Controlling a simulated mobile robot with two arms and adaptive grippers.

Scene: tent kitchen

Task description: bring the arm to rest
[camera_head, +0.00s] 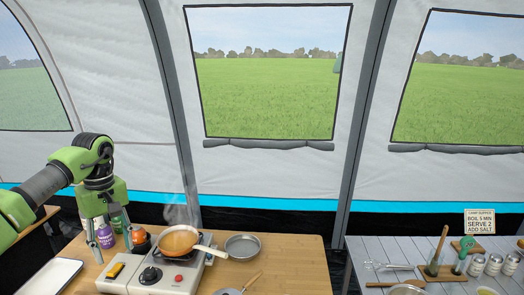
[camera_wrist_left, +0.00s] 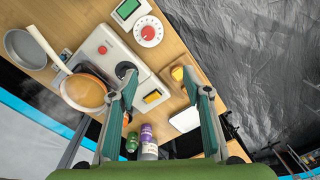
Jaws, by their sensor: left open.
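My left gripper (camera_head: 111,246) hangs from the green arm at the left of the head view, fingers pointing down, above the left part of the wooden table (camera_head: 290,270). In the left wrist view its two teal-padded fingers (camera_wrist_left: 158,78) are spread apart with nothing held between them. The two-burner stove (camera_head: 178,275) lies below and to the right of the gripper. A frying pan (camera_head: 180,242) with orange-brown contents stands steaming on it, and also shows in the left wrist view (camera_wrist_left: 84,93). My right gripper is not in view.
Close to the gripper are a purple bottle (camera_head: 105,238), an orange can (camera_head: 138,235) and a green bottle (camera_wrist_left: 132,143). A white tray (camera_head: 50,275) lies at the left. An empty grey pan (camera_head: 242,246) sits right of the stove. A grey slatted table (camera_head: 365,250) holds utensils and jars.

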